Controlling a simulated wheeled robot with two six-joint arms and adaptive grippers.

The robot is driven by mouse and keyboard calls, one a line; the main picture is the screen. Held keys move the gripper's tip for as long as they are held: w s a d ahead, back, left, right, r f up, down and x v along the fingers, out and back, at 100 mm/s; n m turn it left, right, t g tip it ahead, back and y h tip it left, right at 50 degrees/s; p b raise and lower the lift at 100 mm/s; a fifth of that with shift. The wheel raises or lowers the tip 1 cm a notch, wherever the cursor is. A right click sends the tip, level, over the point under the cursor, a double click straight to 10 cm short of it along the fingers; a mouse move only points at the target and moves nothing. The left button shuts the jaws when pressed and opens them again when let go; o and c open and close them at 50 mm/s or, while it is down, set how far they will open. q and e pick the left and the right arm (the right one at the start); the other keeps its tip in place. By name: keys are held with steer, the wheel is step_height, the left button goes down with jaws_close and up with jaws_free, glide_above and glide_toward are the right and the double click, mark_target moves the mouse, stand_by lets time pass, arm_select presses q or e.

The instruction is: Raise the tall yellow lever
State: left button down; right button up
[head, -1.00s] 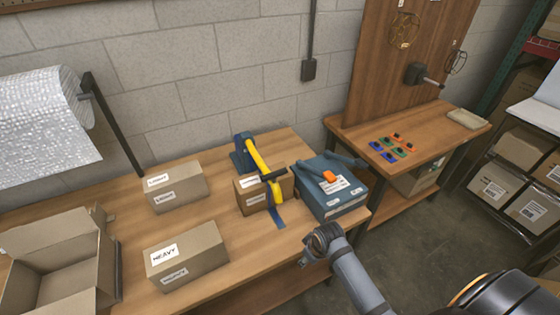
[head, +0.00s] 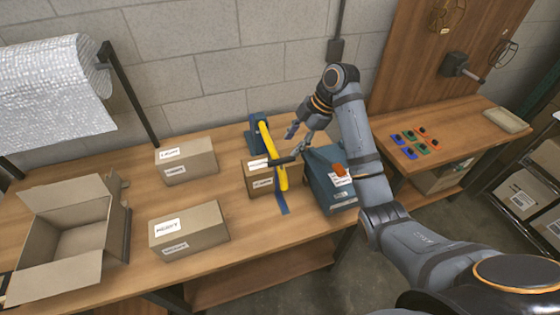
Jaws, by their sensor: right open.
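The tall yellow lever (head: 264,143) stands on a blue base at the back of the wooden table, with a dark crossbar handle (head: 283,161) near its lower front end. The lever slopes down toward the front, over a small cardboard box (head: 259,181). My right gripper (head: 295,142) is open and empty, just right of the lever and close to the handle's right end. I cannot tell whether a finger touches the handle. My right forearm hides part of the blue-grey box on the right. My left gripper is not in view.
The blue-grey box (head: 322,187) with an orange piece on top stands right of the lever. Cardboard boxes (head: 187,227) and (head: 186,161) and an open carton (head: 70,220) are on the left. A second table (head: 440,148) with coloured blocks stands at right.

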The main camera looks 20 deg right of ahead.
mark_target(282, 159)
steer(key=b+x, duration=0.4)
steer(key=d+b+x, duration=0.1)
steer(key=b+x, duration=0.1)
steer(key=x, duration=0.1)
steer(key=shift+s+f, duration=0.1)
steer(key=shift+f, duration=0.2)
steer(key=shift+b+x, duration=0.7)
steer(key=shift+x, duration=0.1)
steer(key=shift+a+p, duration=0.4)
steer(key=shift+p, duration=0.3)
steer(key=shift+f, duration=0.65)
steer(key=shift+w+a, duration=0.1)
steer(key=shift+w, duration=0.1)
jaws_close()
